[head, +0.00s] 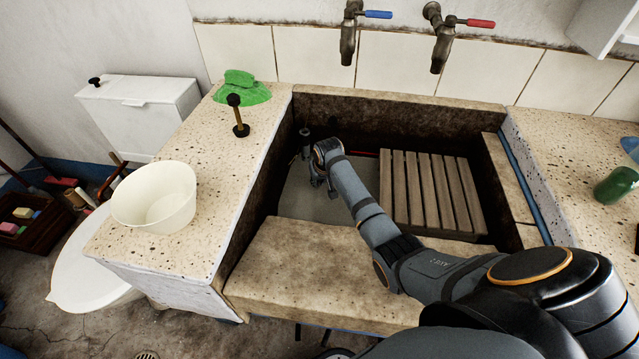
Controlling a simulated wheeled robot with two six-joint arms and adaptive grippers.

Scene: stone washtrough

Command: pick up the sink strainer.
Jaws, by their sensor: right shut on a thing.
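My right arm reaches down into the stone trough (400,102) from the lower right. My right gripper (322,190) is low at the trough's left side, over its grey floor (300,203). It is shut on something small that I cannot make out. The sink strainer does not show clearly; the gripper and wrist cover that spot, so I cannot tell its shape or whether it touches the floor. My left gripper is not in view.
A wooden slatted rack (432,190) fills the right side. Two taps (348,42) hang above. A white bowl (153,197) and a plunger (240,128) stand on the left ledge.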

